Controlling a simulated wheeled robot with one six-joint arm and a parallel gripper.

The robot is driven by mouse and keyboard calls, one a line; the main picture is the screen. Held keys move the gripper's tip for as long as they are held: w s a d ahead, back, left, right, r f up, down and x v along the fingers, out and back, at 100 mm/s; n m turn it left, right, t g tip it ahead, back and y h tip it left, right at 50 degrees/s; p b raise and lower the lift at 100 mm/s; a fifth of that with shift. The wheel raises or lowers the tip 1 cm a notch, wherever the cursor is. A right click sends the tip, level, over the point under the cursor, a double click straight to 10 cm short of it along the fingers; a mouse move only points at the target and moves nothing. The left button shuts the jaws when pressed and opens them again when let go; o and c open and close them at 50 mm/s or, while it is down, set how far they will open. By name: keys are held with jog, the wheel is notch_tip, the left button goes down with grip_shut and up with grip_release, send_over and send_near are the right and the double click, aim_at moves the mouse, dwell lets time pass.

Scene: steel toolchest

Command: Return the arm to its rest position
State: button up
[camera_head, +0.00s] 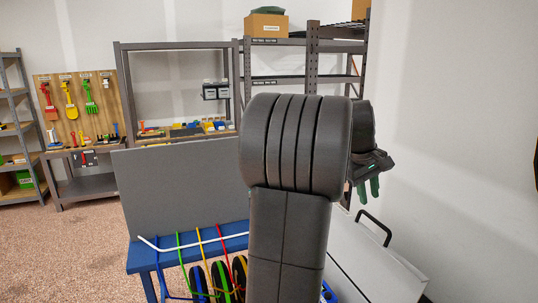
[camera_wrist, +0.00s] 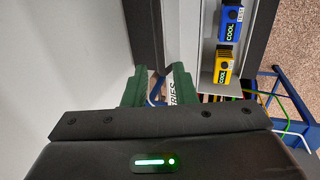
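My arm rises through the middle of the head view and hides what is behind it. My gripper (camera_head: 368,188) hangs at the right of the arm, with its green fingers pointing down. In the wrist view the two green fingers of my gripper (camera_wrist: 159,88) stand apart. I see nothing held between them. A label ending in "RIES" (camera_wrist: 173,101) shows beyond the fingers, partly hidden by the right one. The gripper is above a grey surface with a black handle (camera_head: 375,227) at the lower right of the head view.
A blue (camera_wrist: 230,22) and a yellow box (camera_wrist: 223,65) marked "COOL" lie in a light tray or drawer. A blue rack (camera_head: 136,259) with coloured cables stands left of my arm. A white wall (camera_head: 460,130) is close on the right. Open floor (camera_head: 70,255) lies left.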

aim_at(372, 217)
jog(key=p+x, duration=0.1)
jog(key=x, duration=0.9)
jog(key=shift+a+r, duration=0.1)
jog(key=shift+r, duration=0.05)
